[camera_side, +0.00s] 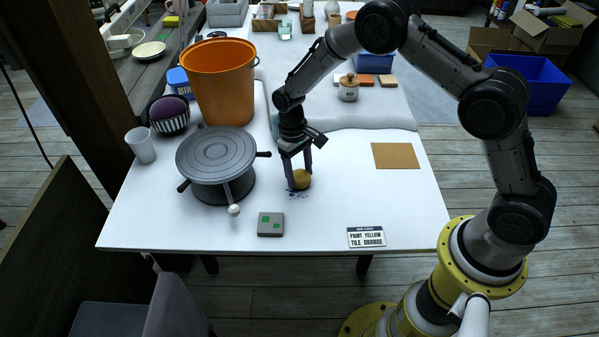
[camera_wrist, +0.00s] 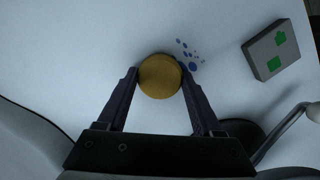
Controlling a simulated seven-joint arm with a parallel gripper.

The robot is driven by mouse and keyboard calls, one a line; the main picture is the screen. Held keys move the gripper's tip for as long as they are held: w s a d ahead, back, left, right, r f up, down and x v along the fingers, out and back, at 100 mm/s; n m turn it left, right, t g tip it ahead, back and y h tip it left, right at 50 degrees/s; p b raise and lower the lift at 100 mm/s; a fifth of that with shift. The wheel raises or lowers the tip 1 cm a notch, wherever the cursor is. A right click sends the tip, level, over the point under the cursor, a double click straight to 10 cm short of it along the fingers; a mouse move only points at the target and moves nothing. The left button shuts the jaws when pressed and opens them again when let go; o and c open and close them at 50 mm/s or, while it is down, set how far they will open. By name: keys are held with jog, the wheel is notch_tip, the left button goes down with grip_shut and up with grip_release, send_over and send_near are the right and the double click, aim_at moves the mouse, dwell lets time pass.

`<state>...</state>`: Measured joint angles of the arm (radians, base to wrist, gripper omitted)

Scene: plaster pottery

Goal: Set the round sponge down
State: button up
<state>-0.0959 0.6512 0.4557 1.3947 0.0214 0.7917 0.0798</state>
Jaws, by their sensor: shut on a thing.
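The round sponge (camera_side: 303,180) is yellow-brown, at the middle of the white table (camera_side: 340,215). It also shows in the wrist view (camera_wrist: 160,76), between the two dark fingers. My gripper (camera_side: 299,178) points down and is shut on the sponge, with one fingertip on each side of it. In the wrist view my gripper (camera_wrist: 160,82) grips it at left and right. The sponge is at or very close to the table top; I cannot tell if it touches. Small blue spots (camera_side: 298,194) lie on the table beside it.
A grey turntable (camera_side: 216,152) with handles stands left of my gripper. A grey tile with green patches (camera_side: 271,224) lies in front, and a sign card (camera_side: 366,237) at front right. A brown square (camera_side: 395,156) lies at right. An orange bucket (camera_side: 220,85) stands behind the turntable.

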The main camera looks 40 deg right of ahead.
jog(key=shift+f, duration=0.2)
jog(key=o, duration=1.3)
notch_tip(320, 180, up, 11)
jog(key=w, duration=0.2)
notch_tip(320, 180, up, 10)
jog(key=t, duration=0.2)
send_over(295, 171)
jog(key=s+d, duration=0.1)
jog(key=s, duration=0.3)
jog(key=s+d+r+t, duration=0.1)
jog(key=s+r, duration=0.4)
jog(key=s, duration=0.4)
jog(key=s+d+r+t, duration=0.2)
jog(key=s+r, duration=0.4)
jog(key=s, duration=0.3)
jog(key=shift+t, duration=0.3)
jog(key=shift+o, duration=0.2)
jog(key=s+f+t, duration=0.1)
jog(key=s, duration=0.7)
jog(key=shift+s+d+f+t, duration=0.25)
jog(key=shift+d+t, duration=0.05)
jog(key=shift+t, duration=0.1)
